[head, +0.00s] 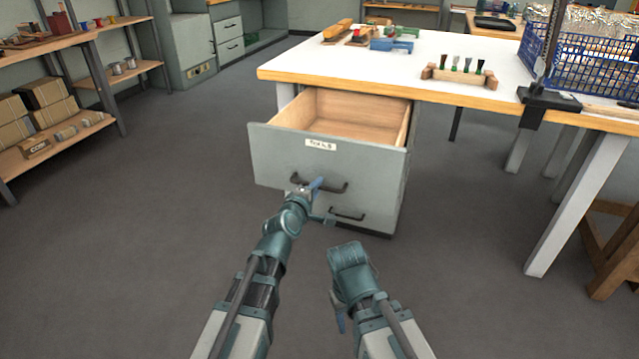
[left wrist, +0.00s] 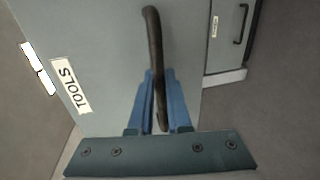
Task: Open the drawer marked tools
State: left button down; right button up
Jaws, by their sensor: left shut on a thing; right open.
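The drawer marked TOOLS (head: 275,152) is the upper grey drawer under the white-topped workbench. It stands well out of its cabinet, and its bare wooden inside shows in the head view. Its white label (head: 320,144) also shows in the left wrist view (left wrist: 70,86). My left gripper (head: 317,186) is at the drawer's dark handle (head: 338,189). In the left wrist view its blue fingers stand on either side of the handle (left wrist: 154,50), shut on it. My right gripper (head: 338,312) is low in front of the cabinet, away from the drawer, holding nothing that I can see.
A second drawer with a dark handle (head: 347,216) is below, shut. The workbench (head: 440,60) carries a brush block (head: 458,76), a blue crate (head: 590,62) and tools. Shelves with boxes (head: 40,92) stand at left. The floor (head: 150,230) around the drawer is clear.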

pick_arm(q)
jog(key=shift+s+a, duration=0.15)
jog(key=shift+s, duration=0.2)
pick_arm(e)
jog(key=shift+s, duration=0.1)
pick_arm(q)
jog(key=c, duration=0.9)
grip_release()
jog(key=shift+o, duration=0.2)
jog(key=shift+s, duration=0.1)
